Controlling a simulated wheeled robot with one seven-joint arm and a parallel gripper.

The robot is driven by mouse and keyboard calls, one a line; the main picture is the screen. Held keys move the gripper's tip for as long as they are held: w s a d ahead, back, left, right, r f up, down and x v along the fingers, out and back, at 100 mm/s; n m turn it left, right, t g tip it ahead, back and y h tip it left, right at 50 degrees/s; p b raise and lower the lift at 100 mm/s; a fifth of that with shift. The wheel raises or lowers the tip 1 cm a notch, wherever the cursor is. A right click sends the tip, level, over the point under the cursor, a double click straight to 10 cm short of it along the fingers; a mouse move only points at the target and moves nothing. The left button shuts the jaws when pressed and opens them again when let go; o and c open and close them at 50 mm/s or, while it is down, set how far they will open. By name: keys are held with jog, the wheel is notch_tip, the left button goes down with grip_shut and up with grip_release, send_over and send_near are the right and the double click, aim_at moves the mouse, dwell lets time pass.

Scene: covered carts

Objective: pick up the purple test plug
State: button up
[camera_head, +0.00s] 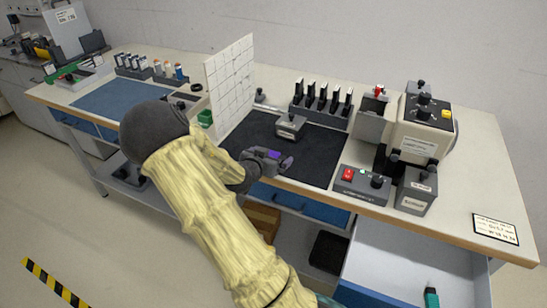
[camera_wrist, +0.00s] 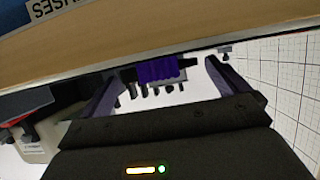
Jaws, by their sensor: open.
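The purple test plug (camera_head: 274,155) is a small ribbed purple piece at the front edge of the dark mat, partly hidden by my gripper in the head view. In the wrist view the plug (camera_wrist: 157,70) shows between the two fingers, below the wooden bench edge in the picture. My gripper (camera_head: 268,162) is open, at the front edge of the bench. Its fingers stand on either side of the plug, and a gap shows beside it in the wrist view. Whether either finger touches the plug is hard to tell.
A grey block (camera_head: 291,127) sits on the dark mat (camera_head: 318,160). A white gridded panel (camera_head: 230,80) stands to its left. A drawer (camera_head: 400,262) is open at lower right.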

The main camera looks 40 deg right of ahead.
dwell(0.4)
jog(key=c, duration=0.9)
jog(key=shift+r, duration=0.1)
notch_tip(320, 180, up, 10)
jog(key=shift+f+p, duration=0.1)
jog(key=shift+p, duration=0.75)
